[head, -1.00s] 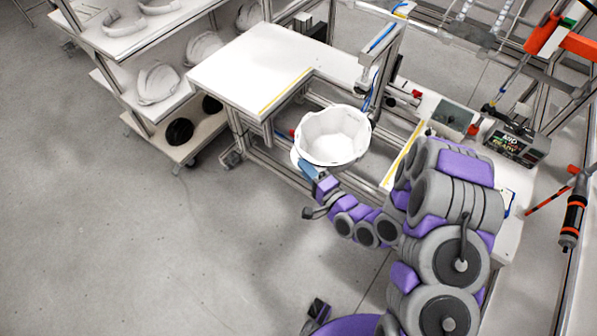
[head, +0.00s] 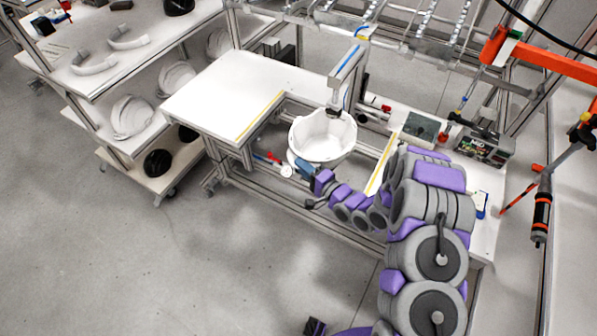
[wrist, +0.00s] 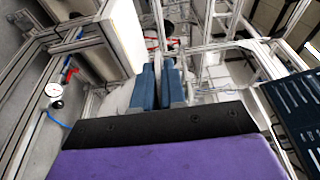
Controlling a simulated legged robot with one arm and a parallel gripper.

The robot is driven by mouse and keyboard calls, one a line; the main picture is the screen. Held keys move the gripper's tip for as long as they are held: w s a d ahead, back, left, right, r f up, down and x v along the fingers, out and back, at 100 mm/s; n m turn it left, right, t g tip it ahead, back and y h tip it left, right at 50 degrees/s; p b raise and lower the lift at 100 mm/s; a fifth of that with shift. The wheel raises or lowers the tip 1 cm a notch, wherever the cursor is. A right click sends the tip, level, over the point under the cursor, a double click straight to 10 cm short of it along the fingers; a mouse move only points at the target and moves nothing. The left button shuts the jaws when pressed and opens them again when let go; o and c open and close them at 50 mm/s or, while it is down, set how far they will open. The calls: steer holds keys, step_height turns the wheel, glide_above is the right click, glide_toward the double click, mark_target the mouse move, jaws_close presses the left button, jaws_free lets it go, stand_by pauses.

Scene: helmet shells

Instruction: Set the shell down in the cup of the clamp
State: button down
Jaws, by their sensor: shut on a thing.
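The white helmet shell (head: 322,140) is held open side up in the gap of the bench in the head view. My gripper (head: 304,167) is shut on the near left edge of its rim. In the wrist view the two blue fingers (wrist: 158,88) are close together, with part of the white shell (wrist: 118,102) beside them. The clamp's upright arm (head: 346,78) stands behind the shell, and its dark head (head: 334,111) overlaps the shell's far rim in the picture. The clamp's cup is hidden, so I cannot tell whether the shell touches it.
White bench tops flank the gap, one at left (head: 222,92) and one at right (head: 480,185). A red-handled part and a gauge (head: 286,170) sit on the frame left of the shell. A rack (head: 130,60) with more shells stands at far left. An orange arm (head: 550,62) hangs at right.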

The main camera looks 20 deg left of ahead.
steer(key=w, duration=0.2)
steer(key=w+p, duration=0.1)
steer(key=w, duration=0.4)
steer(key=shift+w+d, duration=0.2)
steer(key=shift+d, duration=0.15)
steer(key=shift+a+f, duration=0.15)
steer(key=shift+f, duration=0.6)
steer(key=shift+a+f, duration=0.15)
steer(key=shift+f, duration=0.75)
steer(key=shift+d, duration=0.2)
steer(key=shift+a, duration=0.15)
steer(key=shift+f, duration=0.1)
